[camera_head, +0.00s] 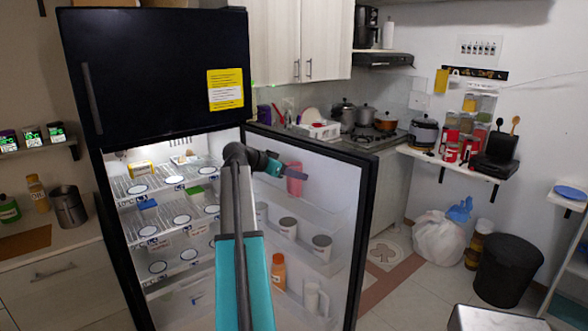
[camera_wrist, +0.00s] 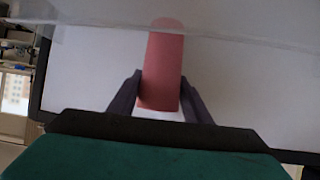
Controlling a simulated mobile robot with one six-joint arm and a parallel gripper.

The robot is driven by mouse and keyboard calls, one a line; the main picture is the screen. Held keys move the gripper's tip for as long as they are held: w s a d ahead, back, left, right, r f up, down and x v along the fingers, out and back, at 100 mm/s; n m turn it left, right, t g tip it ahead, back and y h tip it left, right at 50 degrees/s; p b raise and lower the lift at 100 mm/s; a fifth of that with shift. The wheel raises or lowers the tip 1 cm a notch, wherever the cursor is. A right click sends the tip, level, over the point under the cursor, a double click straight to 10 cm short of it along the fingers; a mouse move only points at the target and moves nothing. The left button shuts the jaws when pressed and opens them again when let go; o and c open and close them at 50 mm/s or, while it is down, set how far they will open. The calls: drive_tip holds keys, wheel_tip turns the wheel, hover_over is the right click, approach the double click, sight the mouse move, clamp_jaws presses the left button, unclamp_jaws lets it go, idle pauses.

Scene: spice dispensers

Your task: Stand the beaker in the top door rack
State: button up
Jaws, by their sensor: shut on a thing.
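The pink-red beaker (camera_head: 294,181) is in front of the white inner face of the open fridge door, at the height of the upper door area. My gripper (camera_head: 279,168) is shut on it from the left. In the wrist view the beaker (camera_wrist: 163,60) sits between the two dark fingers of the gripper (camera_wrist: 160,90). Its far end overlaps a clear rack edge (camera_wrist: 235,38); I cannot tell whether it rests on anything. The clear top door rack (camera_head: 325,212) is faint, and its floor is hard to make out.
The fridge shelves (camera_head: 130,197) on the left hold several round-marked spots. The door's dark outer edge (camera_head: 361,240) bounds the right side.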

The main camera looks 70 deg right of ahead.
drive_tip(key=shift+f, duration=1.25)
drive_tip(key=shift+f, duration=0.1)
drive_tip(key=o, duration=1.2)
drive_tip(key=shift+o, duration=0.2)
drive_tip(key=shift+p, duration=0.3)
drive_tip(key=shift+w+a+r, duration=0.15)
drive_tip(key=shift+a+r, duration=0.05)
drive_tip(key=b+v, duration=0.3)
drive_tip(key=v, duration=0.8)
drive_tip(key=shift+a, duration=0.15)
drive_tip(key=shift+w, duration=0.15)
